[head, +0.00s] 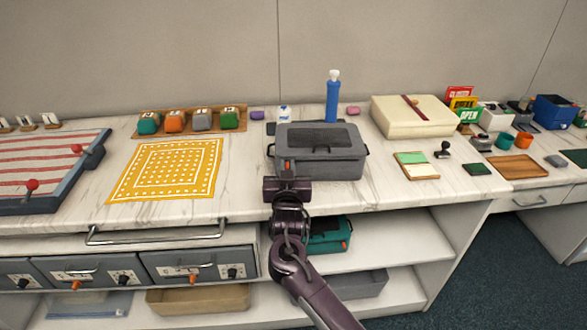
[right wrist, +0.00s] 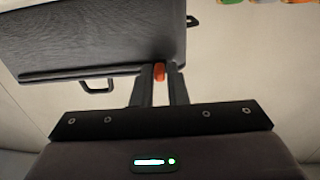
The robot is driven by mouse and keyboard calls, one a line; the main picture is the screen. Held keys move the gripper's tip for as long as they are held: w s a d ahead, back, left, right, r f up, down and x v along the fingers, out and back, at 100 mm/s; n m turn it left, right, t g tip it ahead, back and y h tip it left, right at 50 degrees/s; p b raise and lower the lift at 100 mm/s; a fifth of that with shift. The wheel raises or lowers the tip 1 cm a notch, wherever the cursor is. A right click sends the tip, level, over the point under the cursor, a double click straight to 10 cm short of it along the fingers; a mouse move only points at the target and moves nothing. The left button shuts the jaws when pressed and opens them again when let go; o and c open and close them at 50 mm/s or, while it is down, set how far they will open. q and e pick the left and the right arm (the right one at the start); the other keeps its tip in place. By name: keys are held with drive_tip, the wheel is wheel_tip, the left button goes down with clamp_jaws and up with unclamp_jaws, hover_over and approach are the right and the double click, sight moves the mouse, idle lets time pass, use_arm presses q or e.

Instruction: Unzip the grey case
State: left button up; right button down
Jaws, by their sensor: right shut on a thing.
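The grey case (head: 322,166) stands on the white marbled counter, lid down, with a dark panel on its top. It also shows in the right wrist view (right wrist: 100,35), at the upper left. An orange zip pull (right wrist: 159,72) sits at the edge of the case. My right gripper (head: 287,172) is at the front left corner of the case. In the right wrist view its two fingers (right wrist: 159,80) are shut on the orange pull. How far the zip is open cannot be made out. My left gripper is not in view.
A yellow patterned cloth (head: 125,190) lies left of the case. A blue bottle (head: 332,100) stands behind it. A cream box (head: 398,128) and a green-topped pad (head: 405,172) are to the right. A teal case (head: 328,240) sits on the shelf below.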

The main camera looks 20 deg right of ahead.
drive_tip(key=shift+a, duration=0.15)
drive_tip(key=c, duration=1.5)
unclamp_jaws()
drive_tip(key=shift+a, duration=0.1)
drive_tip(key=v, duration=0.7)
drive_tip(key=shift+s+b, duration=0.3)
drive_tip(key=shift+a, duration=0.1)
